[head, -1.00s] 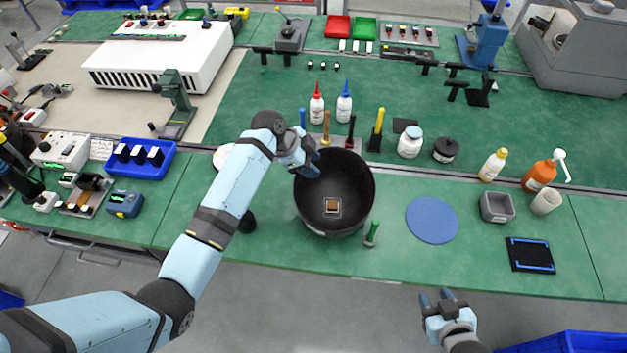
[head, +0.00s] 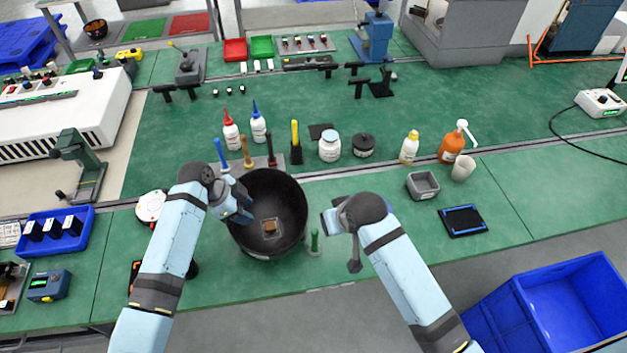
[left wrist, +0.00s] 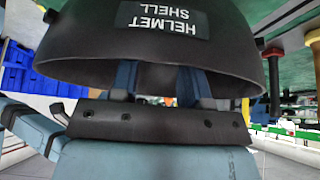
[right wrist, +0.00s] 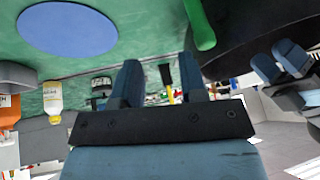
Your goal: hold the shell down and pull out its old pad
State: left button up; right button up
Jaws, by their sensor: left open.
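The helmet shell (head: 290,192) is a black bowl, open side up, at the front of the green bench. Its label shows in the left wrist view (left wrist: 165,18). The old pad (head: 269,226) is a small brown square at the bottom inside the shell. My left gripper (head: 243,212) is open at the shell's left rim; in the left wrist view the shell wall hides its fingertips, so I cannot tell whether they touch. My right gripper (head: 328,222) is open and empty, just right of the shell and apart from it. It also shows in the right wrist view (right wrist: 160,85).
A green-handled tool (head: 314,241) stands between the shell and my right gripper. Upright tools and bottles (head: 230,130) stand behind the shell. A blue disc (right wrist: 68,25) lies on the bench near my right gripper. A grey bin (head: 422,185) and black tray (head: 463,220) are further right.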

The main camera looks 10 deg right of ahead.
aim_at(304, 206)
jog(key=w+a+r+m+g, duration=0.1)
jog(key=w+a+r+g, duration=0.25)
jog(key=w+r, duration=0.4)
jog(key=shift+t+h, duration=0.3)
jog(key=shift+t, duration=0.15)
jog(key=x, duration=0.8)
jog(key=s+x, duration=0.1)
jog(key=x, duration=0.3)
jog(key=shift+s+a+f, duration=0.1)
jog(key=shift+a+f, duration=0.15)
jog(key=shift+a, duration=0.1)
grip_shut()
